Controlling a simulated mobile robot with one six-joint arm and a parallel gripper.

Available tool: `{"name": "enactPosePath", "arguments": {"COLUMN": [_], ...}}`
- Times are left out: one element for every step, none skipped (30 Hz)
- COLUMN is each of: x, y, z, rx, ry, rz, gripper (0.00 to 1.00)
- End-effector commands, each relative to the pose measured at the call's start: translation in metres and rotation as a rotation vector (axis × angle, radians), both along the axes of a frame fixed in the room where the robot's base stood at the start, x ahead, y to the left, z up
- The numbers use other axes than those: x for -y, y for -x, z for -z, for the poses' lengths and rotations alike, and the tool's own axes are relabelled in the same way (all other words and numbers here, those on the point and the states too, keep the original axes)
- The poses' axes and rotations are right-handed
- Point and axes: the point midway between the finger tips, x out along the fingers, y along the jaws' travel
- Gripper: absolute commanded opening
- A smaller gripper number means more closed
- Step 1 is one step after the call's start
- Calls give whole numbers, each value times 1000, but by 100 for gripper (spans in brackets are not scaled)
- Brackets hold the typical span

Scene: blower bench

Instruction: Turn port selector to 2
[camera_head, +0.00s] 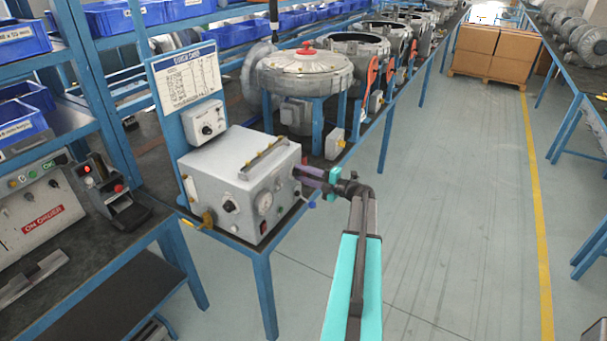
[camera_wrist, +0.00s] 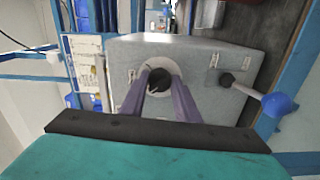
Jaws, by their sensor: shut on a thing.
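The port selector appears to be a black round knob (camera_wrist: 160,79) on a pale disc, on the side face of the grey box (camera_wrist: 205,55). My gripper (camera_wrist: 159,90) has its two purple fingers shut on this knob, one on each side. A light pointer mark shows on the knob, but I cannot read any port numbers. In the head view my gripper (camera_head: 302,174) reaches the right side of the grey box (camera_head: 215,175) from the right, and the knob is hidden there.
A lever with a blue ball end (camera_wrist: 278,104) sticks out beside the knob; it also shows in the head view (camera_head: 312,204). A blower (camera_head: 305,70) stands behind. The floor to the right is clear.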

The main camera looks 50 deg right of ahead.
Motion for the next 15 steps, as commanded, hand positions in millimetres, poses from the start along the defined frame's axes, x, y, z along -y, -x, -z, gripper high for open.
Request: {"name": "enactPosePath", "arguments": {"x": [-2, -2, -2, -2, -2, -2, -2, -3, -3, -3, -3, -3, -3, -3, -3], "y": [1, 1, 1, 1, 1, 1, 1, 1, 1, 1, 1, 1, 1, 1, 1], "z": [1, 1, 1, 1, 1, 1, 1, 1, 1, 1, 1, 1, 1, 0, 0], "rx": [-6, -10, -15, -21, -25, -32, -37, -42, -49, -56, -62, -70, -75, -81, -90], "ry": [-21, -38, -60, -79, -99, -126, -148, -171, -201, -225, -248, -282, -306, -331, -363], "rz": [-4, -4, -5, -5, -6, -6, -7, -7, -7, -8, -8, -8, -9, -9, -9], "gripper": [6, 6, 6, 6, 6, 6, 6, 6, 6, 6, 6, 6, 6, 6, 6]}}
